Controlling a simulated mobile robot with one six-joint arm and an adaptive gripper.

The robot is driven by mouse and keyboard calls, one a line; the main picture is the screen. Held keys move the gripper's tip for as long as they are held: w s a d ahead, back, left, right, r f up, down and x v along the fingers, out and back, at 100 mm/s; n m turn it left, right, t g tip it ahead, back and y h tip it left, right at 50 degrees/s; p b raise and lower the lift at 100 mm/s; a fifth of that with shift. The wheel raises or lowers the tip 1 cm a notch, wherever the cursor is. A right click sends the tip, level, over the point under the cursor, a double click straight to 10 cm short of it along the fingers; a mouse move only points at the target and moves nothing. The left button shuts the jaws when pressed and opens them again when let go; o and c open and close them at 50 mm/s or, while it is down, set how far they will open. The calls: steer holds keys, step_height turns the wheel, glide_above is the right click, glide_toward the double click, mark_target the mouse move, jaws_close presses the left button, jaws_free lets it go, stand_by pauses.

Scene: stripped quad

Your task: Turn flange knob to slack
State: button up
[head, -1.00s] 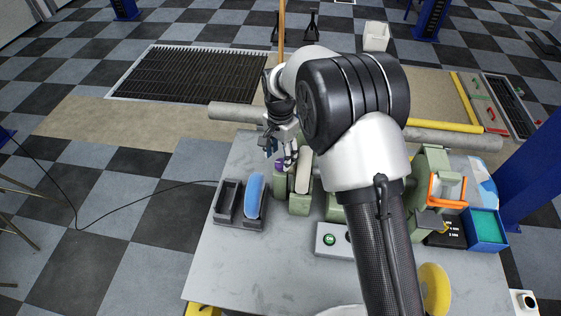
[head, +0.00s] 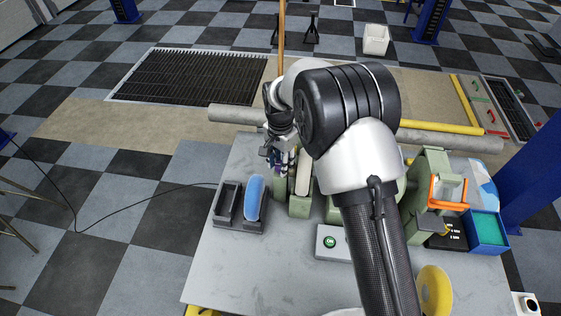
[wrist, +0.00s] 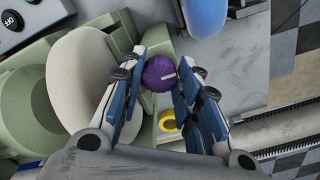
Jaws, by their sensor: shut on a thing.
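The flange knob (wrist: 158,74) is purple and round with a pale pointer line, seen nearly end-on in the wrist view. The line runs from near its middle towards the right edge. The knob sits beside the pale rounded wheel (wrist: 78,85) of a green machine (wrist: 28,115). My gripper (wrist: 161,68) has a blue-and-grey finger on each side of the knob and is shut on it. In the head view my gripper (head: 277,160) is at the left end of the machine, and the knob is mostly hidden behind the fingers.
A dark tray (head: 226,203) and a blue rounded block (head: 254,198) are left of the machine on the grey table (head: 235,265). A switch box (head: 333,242) stands in front. A yellow ring (wrist: 167,121) lies below the knob in the wrist view. The table's front left is clear.

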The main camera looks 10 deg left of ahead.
steer(key=c, duration=0.4)
steer(key=shift+o, duration=0.2)
steer(key=shift+n, duration=0.3)
steer(key=n, duration=0.3)
steer(key=shift+n+p, duration=0.3)
steer(key=shift+p, duration=0.1)
steer(key=n, duration=0.9)
steer(key=shift+d+p, duration=0.1)
steer(key=shift+p, duration=0.3)
steer(key=shift+n, duration=2.3)
